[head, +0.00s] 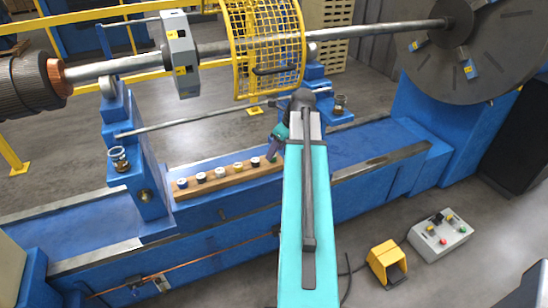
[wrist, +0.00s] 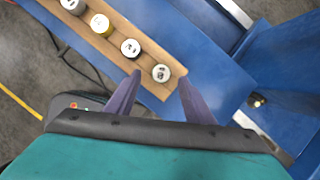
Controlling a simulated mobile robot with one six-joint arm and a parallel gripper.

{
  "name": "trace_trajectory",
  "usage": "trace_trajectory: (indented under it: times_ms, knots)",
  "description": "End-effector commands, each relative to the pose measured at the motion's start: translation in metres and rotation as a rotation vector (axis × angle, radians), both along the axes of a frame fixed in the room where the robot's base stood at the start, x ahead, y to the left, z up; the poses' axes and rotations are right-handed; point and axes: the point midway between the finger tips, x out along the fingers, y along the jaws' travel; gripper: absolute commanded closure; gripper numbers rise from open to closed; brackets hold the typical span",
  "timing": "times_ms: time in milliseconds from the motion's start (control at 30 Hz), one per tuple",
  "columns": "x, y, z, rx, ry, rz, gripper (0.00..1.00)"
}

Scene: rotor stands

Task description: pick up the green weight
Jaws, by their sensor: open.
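A wooden strip (head: 228,183) on the blue machine bed carries a row of small upright weights with pale tops. The weight at its right end, by my gripper, looks to be the green weight (head: 270,158), partly hidden by the fingers. In the wrist view the end weight (wrist: 161,73) stands just beyond and between the fingertips; its side colour is hard to tell there. My gripper (head: 274,151) is open and empty, above the strip's right end. In the wrist view its two purple fingers (wrist: 158,78) are spread apart, with nothing held.
Beside it on the strip stand a dark weight (head: 255,162) and a yellow one (head: 238,167). Blue stands (head: 135,150) rise near the strip. A shaft with a yellow cage (head: 268,45) runs overhead. A pedal (head: 387,262) and control box (head: 440,236) lie on the floor.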

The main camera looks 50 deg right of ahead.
Motion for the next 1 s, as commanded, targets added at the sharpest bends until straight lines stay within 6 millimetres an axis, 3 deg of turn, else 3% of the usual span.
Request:
trace_trajectory:
  times_ms: [400, 1000]
  knots:
    - [0.011, 0.001, -0.028, 0.001, 0.000, 0.001, 0.52]
    - [0.011, 0.001, -0.029, 0.000, 0.000, 0.002, 0.52]
